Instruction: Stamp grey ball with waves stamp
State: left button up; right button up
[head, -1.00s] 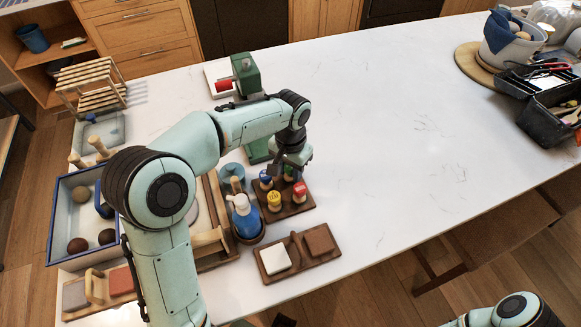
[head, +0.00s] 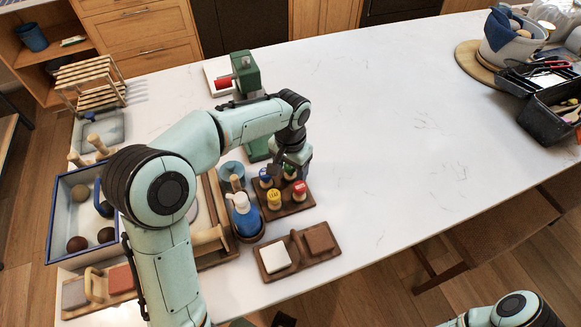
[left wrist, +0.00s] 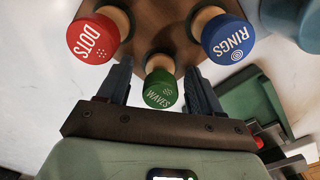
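The green-capped waves stamp (left wrist: 160,90) stands in a wooden stamp holder (left wrist: 160,30), its label readable in the left wrist view. My left gripper (left wrist: 161,88) is open, one finger on each side of the green cap, with gaps visible. In the head view my left gripper (head: 298,163) is over the back right of the holder (head: 288,208), and the green stamp (head: 289,173) is partly hidden by it. A greyish-tan ball (head: 81,193) lies in the blue-rimmed tray (head: 50,225) at left. My right gripper is out of view.
The red dots stamp (left wrist: 93,40) and blue rings stamp (left wrist: 228,40) flank the green one; a yellow stamp (head: 274,200) stands nearby. A blue bottle (head: 245,215) is left of the holder. Two brown balls (head: 77,244) share the tray.

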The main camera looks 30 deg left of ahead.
pick_arm(q)
notch_tip(320, 180, up, 13)
jog(key=p, duration=0.2)
jog(key=shift+r, duration=0.2)
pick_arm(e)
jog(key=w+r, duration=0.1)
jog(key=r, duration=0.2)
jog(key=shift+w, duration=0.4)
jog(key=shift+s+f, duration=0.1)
